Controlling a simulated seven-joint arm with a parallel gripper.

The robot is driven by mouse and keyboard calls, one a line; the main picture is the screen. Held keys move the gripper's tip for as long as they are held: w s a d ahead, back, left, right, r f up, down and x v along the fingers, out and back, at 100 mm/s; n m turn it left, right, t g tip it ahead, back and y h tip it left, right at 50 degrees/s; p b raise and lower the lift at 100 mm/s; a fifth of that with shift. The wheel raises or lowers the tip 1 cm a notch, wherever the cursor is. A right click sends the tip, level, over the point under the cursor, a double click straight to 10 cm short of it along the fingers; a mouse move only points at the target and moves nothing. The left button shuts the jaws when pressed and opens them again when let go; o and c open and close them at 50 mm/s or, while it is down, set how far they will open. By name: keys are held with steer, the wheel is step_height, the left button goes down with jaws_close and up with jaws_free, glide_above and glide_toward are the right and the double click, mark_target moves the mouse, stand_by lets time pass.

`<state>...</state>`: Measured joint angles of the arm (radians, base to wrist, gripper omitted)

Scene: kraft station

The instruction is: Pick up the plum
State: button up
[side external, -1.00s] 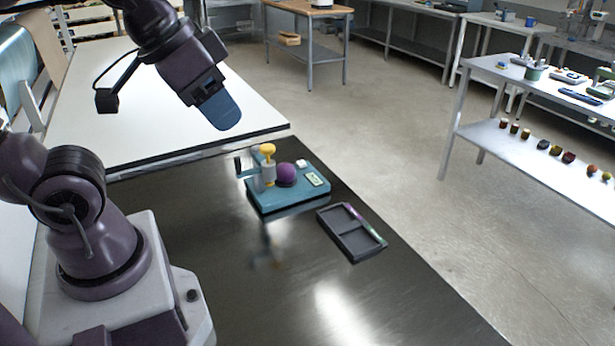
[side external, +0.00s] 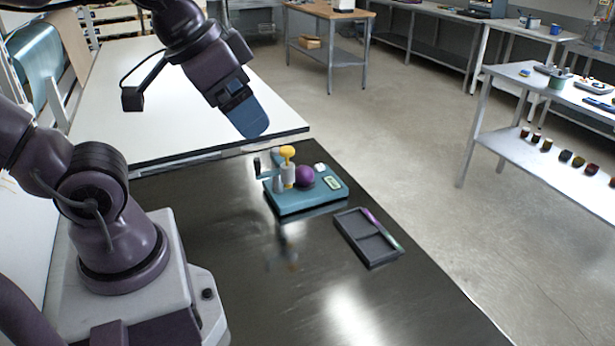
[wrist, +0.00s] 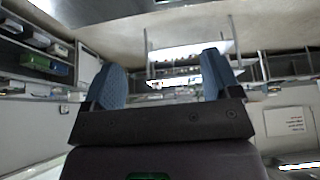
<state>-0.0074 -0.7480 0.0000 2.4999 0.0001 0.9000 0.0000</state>
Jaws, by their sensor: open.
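The plum (side external: 305,176) is a round purple ball on a teal scale-like base (side external: 300,203) on the dark tabletop. It sits just right of a pale upright piece topped by a yellow knob (side external: 287,152). My gripper (side external: 252,122) hangs tilted, above and to the left of the plum in the side view, clear of it. In the wrist view its two blue fingers (wrist: 160,78) are spread apart with nothing between them. The plum does not show in the wrist view.
A small grey metal cone (side external: 278,184) and a dark-tipped side arm (side external: 258,165) crowd the plum's left. A dark divided tray (side external: 357,240) with a slim coloured pen-like item lies to the right. The front of the dark tabletop (side external: 265,300) is clear.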

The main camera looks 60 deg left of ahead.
step_height(320, 180, down, 2)
steer(key=w+a+g, duration=0.1)
steer(key=a, duration=0.1)
steer(key=n+g, duration=0.5)
steer(key=n, duration=1)
glide_toward(304, 166)
steer(key=f, duration=1.1)
steer(key=shift+s+f, duration=0.2)
steer(key=shift+f, duration=0.2)
steer(key=shift+d, duration=0.1)
steer(key=shift+c, duration=0.5)
steer(key=c, duration=0.9)
